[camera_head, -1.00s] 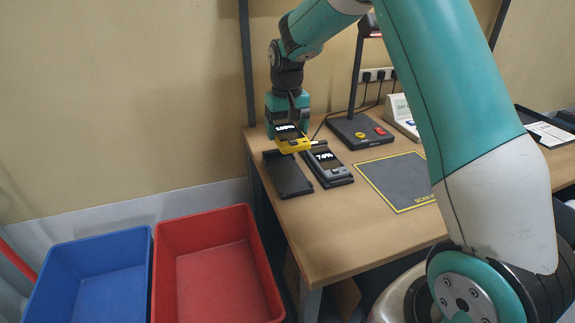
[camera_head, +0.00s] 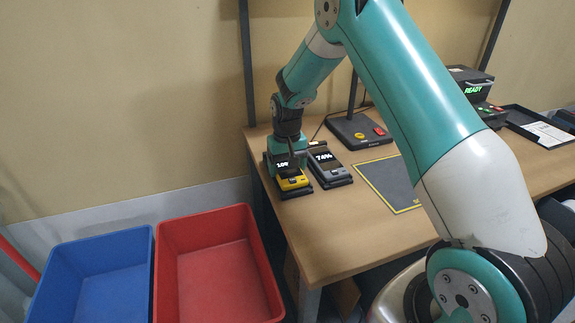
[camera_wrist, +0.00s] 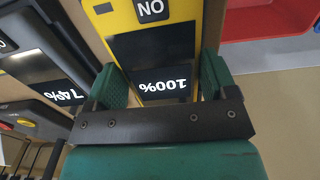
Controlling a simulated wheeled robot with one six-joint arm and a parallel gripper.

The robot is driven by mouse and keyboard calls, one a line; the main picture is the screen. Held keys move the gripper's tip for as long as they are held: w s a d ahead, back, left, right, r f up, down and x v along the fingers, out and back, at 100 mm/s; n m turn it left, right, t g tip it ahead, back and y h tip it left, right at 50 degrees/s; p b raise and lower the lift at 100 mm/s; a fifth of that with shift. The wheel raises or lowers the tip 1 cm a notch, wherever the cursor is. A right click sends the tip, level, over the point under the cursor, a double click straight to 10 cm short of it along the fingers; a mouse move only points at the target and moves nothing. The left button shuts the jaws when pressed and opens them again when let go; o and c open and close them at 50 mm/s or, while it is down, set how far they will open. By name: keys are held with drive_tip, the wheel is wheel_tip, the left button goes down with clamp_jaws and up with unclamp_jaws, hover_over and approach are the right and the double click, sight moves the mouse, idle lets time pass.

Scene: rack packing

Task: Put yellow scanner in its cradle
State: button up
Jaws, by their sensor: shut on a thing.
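The yellow scanner (camera_head: 291,182) is in or just over the black left cradle (camera_head: 306,192) near the table's left edge. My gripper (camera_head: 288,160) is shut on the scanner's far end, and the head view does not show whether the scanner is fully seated. In the wrist view the yellow scanner (camera_wrist: 152,50) lies between my two green fingers, its screen reading 100%. A grey scanner (camera_head: 328,163) with a 74% screen sits in the cradle to the right, and it also shows in the wrist view (camera_wrist: 20,75).
A stand with a yellow and a red button (camera_head: 355,132) is behind right. A yellow-edged dark mat (camera_head: 388,182) lies on the table (camera_head: 320,225). A blue bin (camera_head: 97,262) and a red bin (camera_head: 213,262) stand left of the table, below its top.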

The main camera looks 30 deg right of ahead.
sight(287, 168)
drive_tip(key=o, duration=1)
drive_tip(key=shift+f, duration=0.1)
wheel_tip(287, 168, up, 12)
drive_tip(key=b, duration=0.2)
drive_tip(key=s+a+r+n+y, duration=0.2)
drive_tip(key=s+a+r+n, duration=0.35)
drive_tip(key=s+a, duration=0.7)
drive_tip(key=s+a+r+n+y, duration=0.1)
drive_tip(key=s+a+n, duration=0.1)
drive_tip(key=s, duration=0.8)
drive_tip(key=s+a+r+n+y, duration=0.1)
drive_tip(key=s+a, duration=0.3)
drive_tip(key=s, duration=0.6)
drive_tip(key=shift+a+r+n, duration=0.2)
drive_tip(key=shift+a+n, duration=0.1)
drive_tip(key=shift+n, duration=0.15)
